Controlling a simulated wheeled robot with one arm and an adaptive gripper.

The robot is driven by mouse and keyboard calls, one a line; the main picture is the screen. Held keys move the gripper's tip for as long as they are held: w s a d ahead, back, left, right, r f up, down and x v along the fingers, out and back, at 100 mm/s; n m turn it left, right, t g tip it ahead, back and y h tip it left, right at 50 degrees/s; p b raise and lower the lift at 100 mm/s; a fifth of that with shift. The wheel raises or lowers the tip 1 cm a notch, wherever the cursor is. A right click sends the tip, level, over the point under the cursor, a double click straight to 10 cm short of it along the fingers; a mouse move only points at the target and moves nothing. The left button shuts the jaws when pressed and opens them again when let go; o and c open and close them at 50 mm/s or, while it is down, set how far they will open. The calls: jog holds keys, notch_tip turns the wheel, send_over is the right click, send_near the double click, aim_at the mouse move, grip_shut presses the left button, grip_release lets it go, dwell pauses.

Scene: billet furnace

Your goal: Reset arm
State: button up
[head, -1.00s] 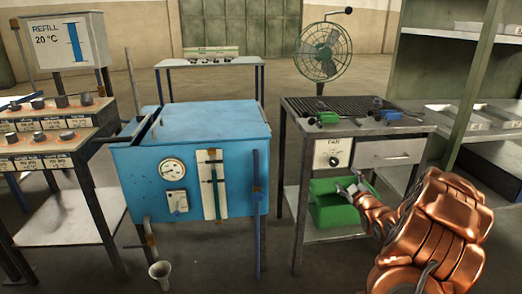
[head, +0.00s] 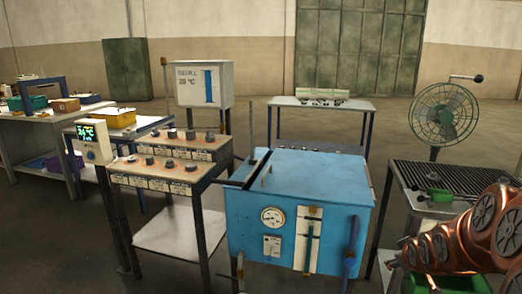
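My copper-coloured arm reaches in from the right edge of the head view. Its small gripper (head: 399,254) points left, just right of the blue furnace box and in front of the fan table. The fingers are small and dark, so I cannot tell whether they are open or shut. No held object can be made out.
The blue furnace box (head: 305,185) with a gauge stands left of my gripper. A fan (head: 446,115) stands on the grille table (head: 465,178), with a green bin (head: 445,284) below. Billet stands (head: 170,182) carry several knobs. Open floor lies behind.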

jog(key=s+a+r+m+g+y+p, duration=0.1)
jog(key=s+a+r+g+p, duration=0.2)
jog(key=s+a, duration=0.5)
jog(key=s+a+r+m+g+y+p, duration=0.1)
jog(key=s+a+r+g+p, duration=0.3)
jog(key=s+a+r, duration=0.4)
jog(key=s+a+r+m+g+y+p, duration=0.1)
jog(key=s+a+r+g+p, duration=0.2)
jog(key=s+a, duration=0.6)
jog(key=s+r+p, duration=0.2)
jog(key=s+p, duration=0.1)
jog(key=s, duration=0.7)
jog(key=shift+s+r, duration=0.2)
jog(key=shift+r, duration=0.2)
